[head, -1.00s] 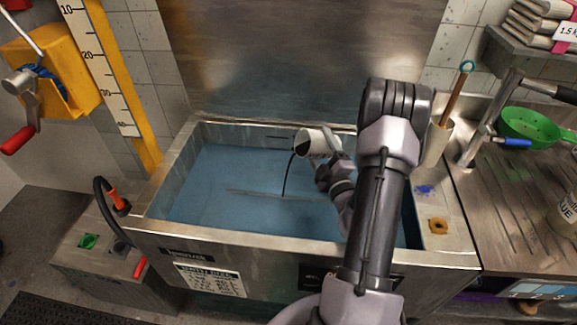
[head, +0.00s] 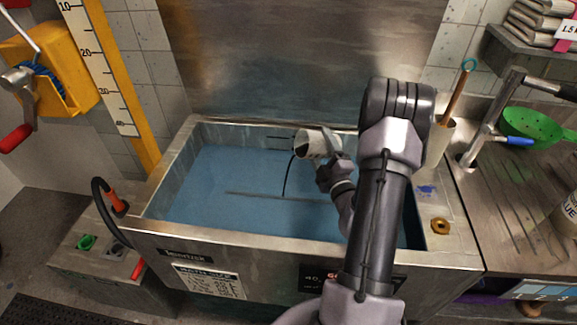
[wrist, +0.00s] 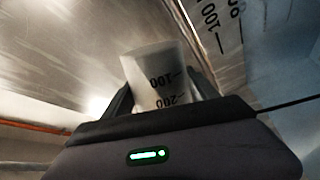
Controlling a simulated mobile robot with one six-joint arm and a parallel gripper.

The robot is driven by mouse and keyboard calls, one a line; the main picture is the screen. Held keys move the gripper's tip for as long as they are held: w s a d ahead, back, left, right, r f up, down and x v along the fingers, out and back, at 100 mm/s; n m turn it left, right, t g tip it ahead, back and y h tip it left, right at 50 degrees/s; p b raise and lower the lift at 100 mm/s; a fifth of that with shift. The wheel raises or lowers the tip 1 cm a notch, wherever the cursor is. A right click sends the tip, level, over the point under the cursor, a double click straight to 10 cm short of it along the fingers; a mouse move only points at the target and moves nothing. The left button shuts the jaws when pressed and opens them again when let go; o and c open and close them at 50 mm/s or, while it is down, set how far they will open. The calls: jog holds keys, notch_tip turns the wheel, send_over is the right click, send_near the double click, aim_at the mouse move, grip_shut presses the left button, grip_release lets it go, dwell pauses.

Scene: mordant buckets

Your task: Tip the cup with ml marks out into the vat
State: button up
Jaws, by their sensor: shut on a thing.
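The cup with ml marks (head: 312,147) is white and lies tipped over the vat (head: 171,255), its mouth facing left. A thin dark stream runs from its mouth down to the blue liquid (head: 230,180). My gripper (head: 325,150) is shut on the cup from the right, inside the vat's outline and above the liquid. In the wrist view the cup (wrist: 158,75) sits between both fingers, with its 100 and 200 marks upside down. The inside of the cup is dark in the head view, so I cannot tell how much it holds.
A steel backsplash (head: 300,60) stands behind the vat. A yellow measuring post (head: 122,80) rises at the left. A drainboard with a green colander (head: 530,125) lies right. A hose (head: 105,215) curves at the vat's left side.

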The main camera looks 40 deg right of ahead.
jog(key=shift+n+b, duration=0.4)
jog(key=shift+b, duration=0.15)
jog(key=shift+w+a+r+n+b, duration=0.3)
jog(key=shift+a+r+n+b, duration=0.15)
jog(key=shift+a+n+b, duration=0.35)
dwell(1.5)
jog(key=shift+w+a+r+n+t+y, duration=0.15)
jog(key=shift+r+n+t+y, duration=0.35)
jog(key=shift+n, duration=0.7)
dwell(0.7)
